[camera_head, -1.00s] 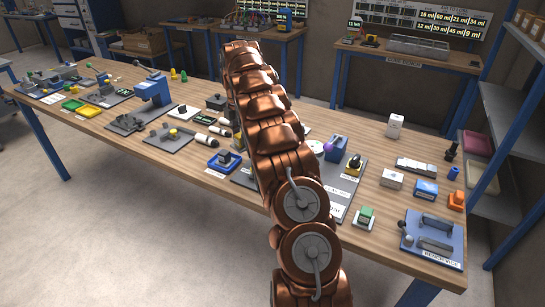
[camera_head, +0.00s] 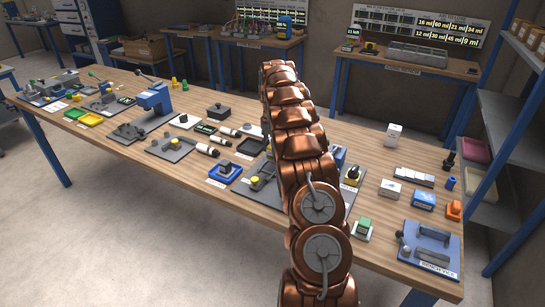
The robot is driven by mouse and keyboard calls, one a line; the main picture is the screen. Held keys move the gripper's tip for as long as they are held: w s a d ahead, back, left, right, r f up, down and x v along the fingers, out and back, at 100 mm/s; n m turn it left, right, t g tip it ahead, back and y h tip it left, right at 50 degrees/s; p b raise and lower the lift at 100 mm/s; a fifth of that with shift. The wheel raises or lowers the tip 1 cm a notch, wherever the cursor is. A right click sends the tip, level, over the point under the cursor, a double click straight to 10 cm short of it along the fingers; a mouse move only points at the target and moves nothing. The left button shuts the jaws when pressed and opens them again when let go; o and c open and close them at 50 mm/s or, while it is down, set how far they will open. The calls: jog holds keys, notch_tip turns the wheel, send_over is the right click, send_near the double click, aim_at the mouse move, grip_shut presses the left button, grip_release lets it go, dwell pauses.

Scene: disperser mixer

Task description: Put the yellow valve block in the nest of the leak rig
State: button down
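A large grey plate (camera_head: 275,200) with a yellow knob (camera_head: 255,180) lies left of and behind my arm. I cannot tell whether this is the leak rig, and no nest is clearly seen. My copper arm reaches up over the table, and my gripper is hidden beyond it.
A green-topped block (camera_head: 363,229) and a blue plate with a grey handle (camera_head: 432,246) are at the right front. White boxes (camera_head: 390,189) and an orange piece (camera_head: 454,210) stand nearby. Several fixtures, including a blue press (camera_head: 155,100), crowd the left. Bare wood lies behind the arm's right side.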

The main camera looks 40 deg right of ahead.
aim_at(272, 158)
jog(key=shift+f+p, duration=0.85)
jog(key=shift+f, duration=1.7)
jog(key=shift+f, duration=0.1)
jog(key=c, duration=0.7)
grip_release()
notch_tip(272, 158, up, 9)
jog(key=b, duration=0.3)
jog(key=shift+w+f, duration=0.1)
jog(key=shift+r, duration=1.7)
